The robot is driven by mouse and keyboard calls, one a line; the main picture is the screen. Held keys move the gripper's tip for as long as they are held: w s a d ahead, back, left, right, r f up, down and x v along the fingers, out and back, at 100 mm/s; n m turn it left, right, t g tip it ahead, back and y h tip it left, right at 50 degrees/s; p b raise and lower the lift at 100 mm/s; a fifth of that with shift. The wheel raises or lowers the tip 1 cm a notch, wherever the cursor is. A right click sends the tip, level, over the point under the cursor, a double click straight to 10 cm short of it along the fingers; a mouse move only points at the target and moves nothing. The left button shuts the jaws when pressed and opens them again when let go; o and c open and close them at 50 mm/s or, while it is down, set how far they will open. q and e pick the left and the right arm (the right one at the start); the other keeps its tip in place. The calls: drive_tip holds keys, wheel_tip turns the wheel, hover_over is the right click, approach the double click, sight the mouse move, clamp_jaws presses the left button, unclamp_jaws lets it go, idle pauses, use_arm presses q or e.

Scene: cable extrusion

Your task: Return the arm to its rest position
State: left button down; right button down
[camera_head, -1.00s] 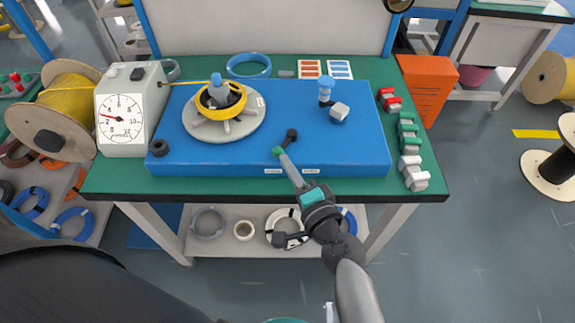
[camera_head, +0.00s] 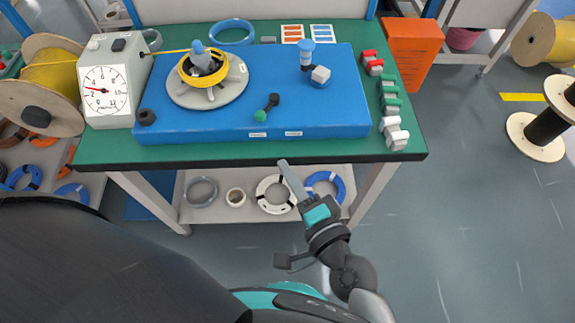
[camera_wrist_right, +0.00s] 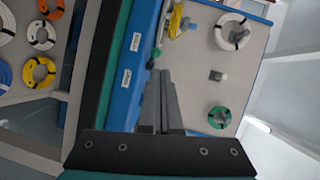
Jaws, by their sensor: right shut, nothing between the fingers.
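My right gripper (camera_head: 283,163) is shut and empty. In the head view it sits in front of the green workbench (camera_head: 110,154), below its front edge, apart from everything on the top. The right wrist view shows its fingers (camera_wrist_right: 160,78) closed together, with the blue platform's labelled side behind them. My left gripper is not in view.
On the platform stand a grey turntable with a yellow coil (camera_head: 203,69) and a blue-topped post (camera_head: 307,52). A dial box (camera_head: 105,88) stands at the left. Red, green and white clamps (camera_head: 390,100) line the right edge. Coils lie on the lower shelf (camera_head: 235,222).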

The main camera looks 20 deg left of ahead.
idle(0.3)
drive_tip(key=s+d+f+n+g+h, duration=0.15)
drive_tip(key=d+f, duration=0.25)
drive_tip(key=f, duration=0.5)
drive_tip(key=s+d+f+n+g+h, duration=0.1)
drive_tip(key=d+f+h, duration=0.2)
drive_tip(key=d+f, duration=0.35)
drive_tip(key=s+d+f+n+g+h, duration=0.2)
drive_tip(key=f, duration=0.8)
drive_tip(key=s+d+f+n+g+h, duration=0.2)
drive_tip(key=s+d+f+g, duration=0.1)
drive_tip(key=s+d+f, duration=0.4)
drive_tip(key=s+d+f+n+g+h, duration=0.3)
drive_tip(key=s+d+f, duration=0.5)
drive_tip(key=s, duration=0.6)
drive_tip(key=shift+s+d, duration=0.15)
drive_tip(key=shift+d, duration=0.5)
